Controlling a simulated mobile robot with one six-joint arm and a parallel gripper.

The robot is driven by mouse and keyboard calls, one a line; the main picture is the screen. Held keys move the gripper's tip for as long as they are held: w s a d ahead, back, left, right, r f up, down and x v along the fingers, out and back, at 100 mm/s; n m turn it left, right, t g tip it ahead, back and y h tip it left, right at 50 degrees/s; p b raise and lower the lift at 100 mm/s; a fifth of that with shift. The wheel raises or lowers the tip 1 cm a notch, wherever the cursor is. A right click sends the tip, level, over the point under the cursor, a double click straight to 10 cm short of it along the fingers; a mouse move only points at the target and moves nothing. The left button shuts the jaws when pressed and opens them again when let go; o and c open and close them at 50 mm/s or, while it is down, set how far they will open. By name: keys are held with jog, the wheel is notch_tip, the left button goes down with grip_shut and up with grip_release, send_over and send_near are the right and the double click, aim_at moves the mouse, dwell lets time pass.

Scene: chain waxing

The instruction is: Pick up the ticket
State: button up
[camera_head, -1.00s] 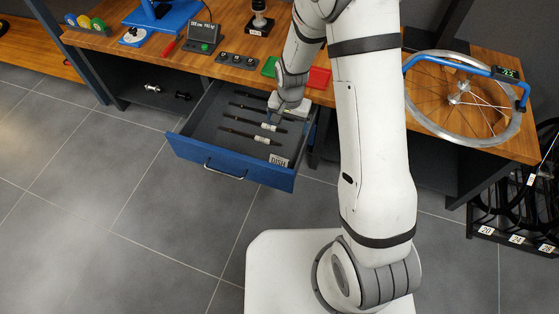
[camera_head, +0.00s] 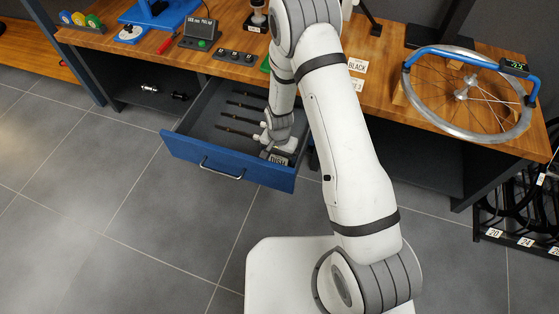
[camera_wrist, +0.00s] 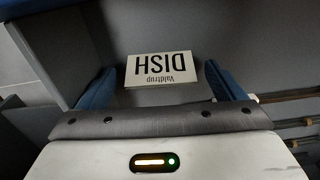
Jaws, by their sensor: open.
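My gripper (camera_head: 277,148) is down inside the drawer, just above the card. In the wrist view its two blue fingers stand apart on either side of the card, with the gripper's middle (camera_wrist: 160,82) empty. The card's printing is upside down there. Whether the fingers reach down to the card's level, I cannot tell.
The drawer front (camera_head: 228,163) and right wall are close to my gripper. Several dark rods (camera_head: 238,118) lie further back in the drawer. On the bench are a "BLACK" card (camera_head: 357,66), a wheel (camera_head: 465,95) and a control box (camera_head: 200,32).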

jog(key=shift+f, duration=0.15)
jog(key=shift+c, duration=0.2)
jog(key=c, duration=1)
